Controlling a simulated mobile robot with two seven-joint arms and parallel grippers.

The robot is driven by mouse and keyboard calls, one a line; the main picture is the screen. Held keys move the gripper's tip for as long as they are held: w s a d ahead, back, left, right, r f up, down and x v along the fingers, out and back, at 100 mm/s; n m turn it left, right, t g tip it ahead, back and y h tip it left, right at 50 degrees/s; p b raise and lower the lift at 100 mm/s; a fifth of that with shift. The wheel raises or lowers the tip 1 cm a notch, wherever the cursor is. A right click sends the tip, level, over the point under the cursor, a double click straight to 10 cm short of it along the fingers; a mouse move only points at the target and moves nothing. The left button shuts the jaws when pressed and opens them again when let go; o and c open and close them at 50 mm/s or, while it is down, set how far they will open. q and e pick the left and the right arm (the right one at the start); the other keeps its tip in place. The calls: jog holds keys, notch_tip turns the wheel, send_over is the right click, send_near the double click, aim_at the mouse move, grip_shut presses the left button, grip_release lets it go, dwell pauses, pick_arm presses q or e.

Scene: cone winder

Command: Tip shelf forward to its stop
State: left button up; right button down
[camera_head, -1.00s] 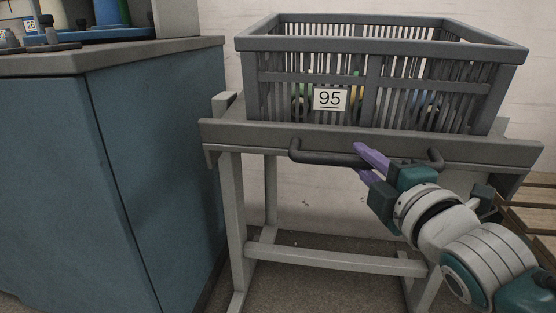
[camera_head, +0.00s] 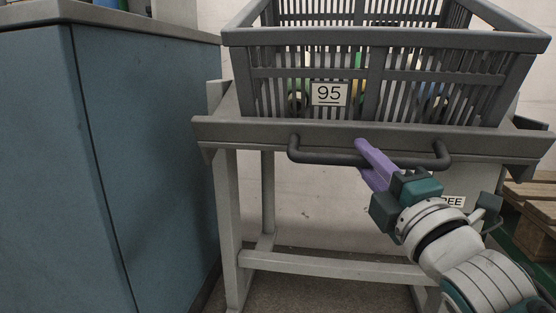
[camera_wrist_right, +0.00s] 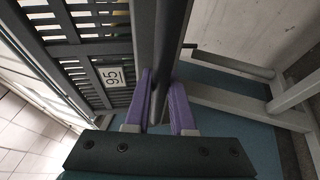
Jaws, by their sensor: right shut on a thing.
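The shelf (camera_head: 215,130) is a grey tray-like top on a light grey stand, with a dark bar handle (camera_head: 320,157) along its front edge. A dark grey slatted crate (camera_head: 388,41) labelled 95 stands on it, with several coloured items inside. My right gripper (camera_head: 362,152) has purple fingers shut on the handle right of its middle. In the right wrist view the two fingers (camera_wrist_right: 163,100) sit on either side of the dark bar, with the crate (camera_wrist_right: 85,48) to the left. My left gripper is not in view.
A blue cabinet (camera_head: 140,150) with a grey top stands close on the left. A wooden pallet (camera_head: 535,205) lies at the right. The stand's lower crossbar (camera_head: 330,267) runs below the handle. A pale wall is behind.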

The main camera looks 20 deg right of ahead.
jog(key=c, duration=1)
grip_release()
jog(key=shift+f, duration=0.45)
jog(key=shift+c, duration=0.2)
jog(key=shift+o, duration=1.4)
jog(key=shift+r, duration=0.15)
jog(key=shift+s, duration=0.3)
jog(key=p+v, duration=0.3)
jog(key=v, duration=0.6)
jog(key=shift+s, duration=0.15)
